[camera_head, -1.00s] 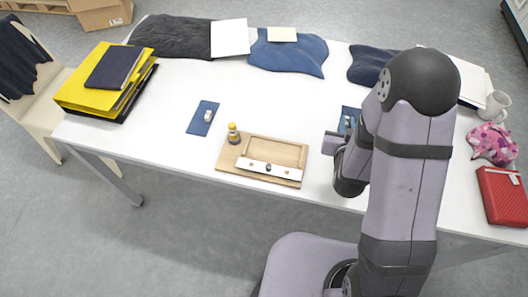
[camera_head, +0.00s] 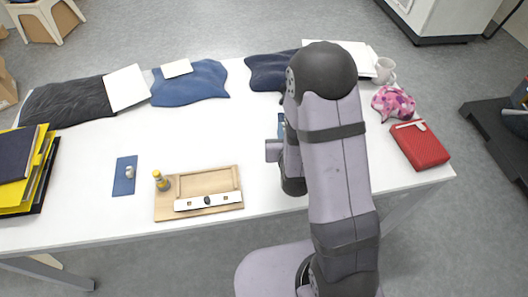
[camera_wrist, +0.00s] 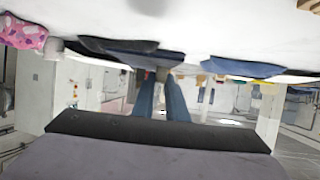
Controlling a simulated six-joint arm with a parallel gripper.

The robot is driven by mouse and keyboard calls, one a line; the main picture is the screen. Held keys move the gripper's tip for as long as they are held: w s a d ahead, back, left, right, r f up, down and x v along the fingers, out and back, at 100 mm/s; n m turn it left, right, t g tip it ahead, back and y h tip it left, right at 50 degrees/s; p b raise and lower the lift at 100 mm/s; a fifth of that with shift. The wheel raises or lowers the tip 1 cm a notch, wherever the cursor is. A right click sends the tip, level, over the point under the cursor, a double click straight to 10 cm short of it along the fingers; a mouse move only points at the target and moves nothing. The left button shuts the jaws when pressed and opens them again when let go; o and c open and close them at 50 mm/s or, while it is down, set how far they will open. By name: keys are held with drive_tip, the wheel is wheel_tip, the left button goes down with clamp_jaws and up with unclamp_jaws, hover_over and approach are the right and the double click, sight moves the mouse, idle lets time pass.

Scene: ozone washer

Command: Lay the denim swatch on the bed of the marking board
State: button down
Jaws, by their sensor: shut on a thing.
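The wooden marking board (camera_head: 162,210) lies near the table's front edge, with a pale bed (camera_head: 208,183) and a white bar (camera_head: 220,200) along its front. Its bed is bare.
A yellow-topped bottle (camera_head: 161,182) stands at the board's left corner. Folded dark and blue garments (camera_head: 190,85) line the back edge. A mug (camera_head: 385,70), pink pouch (camera_head: 393,103) and red case (camera_head: 420,146) lie right. The table between board and garments is clear.

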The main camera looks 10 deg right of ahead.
drive_tip(key=d+m+h, duration=0.1)
drive_tip(key=d, duration=0.6)
drive_tip(key=a+n+y, duration=0.7)
drive_tip(key=a+y, duration=0.1)
drive_tip(key=a, duration=0.5)
drive_tip(key=shift+g, duration=0.3)
drive_tip(key=shift+s+d+f+p, duration=0.1)
drive_tip(key=shift+s+f+p, duration=0.1)
drive_tip(key=shift+f, duration=1.2)
drive_tip(key=shift+s+d+f+p, duration=0.1)
drive_tip(key=shift+f+p, duration=0.1)
drive_tip(key=shift+f, duration=1.2)
drive_tip(key=shift+f, duration=2.05)
drive_tip(key=shift+f, duration=0.2)
drive_tip(key=c, duration=1.8)
unclamp_jaws()
drive_tip(key=shift+o, duration=0.2)
